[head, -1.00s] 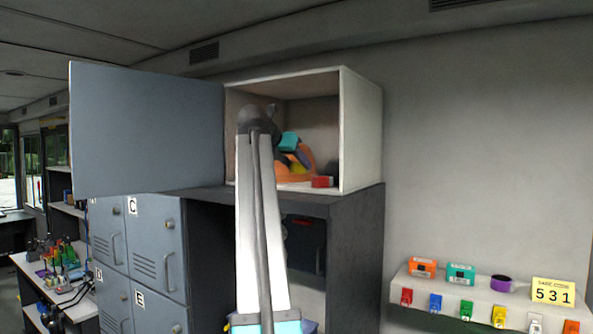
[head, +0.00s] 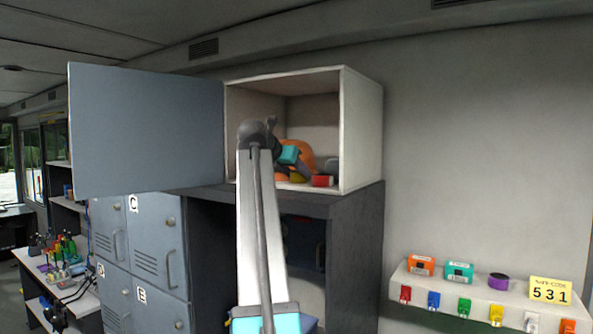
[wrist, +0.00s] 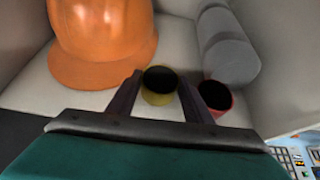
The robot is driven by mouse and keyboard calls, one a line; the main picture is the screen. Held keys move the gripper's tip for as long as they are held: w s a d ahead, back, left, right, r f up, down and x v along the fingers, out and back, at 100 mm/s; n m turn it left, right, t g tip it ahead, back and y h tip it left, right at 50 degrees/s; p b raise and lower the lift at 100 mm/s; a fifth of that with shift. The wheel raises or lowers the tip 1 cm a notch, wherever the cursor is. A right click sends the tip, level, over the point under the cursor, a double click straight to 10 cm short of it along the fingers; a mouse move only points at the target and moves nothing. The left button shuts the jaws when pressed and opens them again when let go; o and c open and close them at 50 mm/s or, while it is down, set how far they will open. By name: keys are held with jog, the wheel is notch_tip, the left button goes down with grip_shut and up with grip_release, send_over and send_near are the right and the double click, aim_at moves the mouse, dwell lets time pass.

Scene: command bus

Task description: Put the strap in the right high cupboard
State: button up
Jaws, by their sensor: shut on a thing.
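The strap looks like a small yellow roll (wrist: 158,97) with a dark centre, held between the two fingers of my gripper (wrist: 160,88). In the head view the yellow strap (head: 297,178) is low inside the open high cupboard (head: 362,130), at floor level or very near it. I cannot tell whether it touches the floor. My gripper (head: 296,167) reaches into the cupboard from the front, its fingers partly hidden by its teal body.
An orange helmet (wrist: 100,40) stands left of the strap. A red roll (wrist: 217,98) is close on the right, with a grey cylinder (wrist: 228,50) behind it. The open cupboard door (head: 147,130) stands left. A shelf at right holds boxes and a purple roll (head: 498,282).

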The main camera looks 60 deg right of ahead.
jog(key=shift+f, duration=0.15)
jog(key=o, duration=1.1)
jog(key=b+v, duration=0.4)
jog(key=v, duration=0.8)
jog(key=shift+b, duration=0.4)
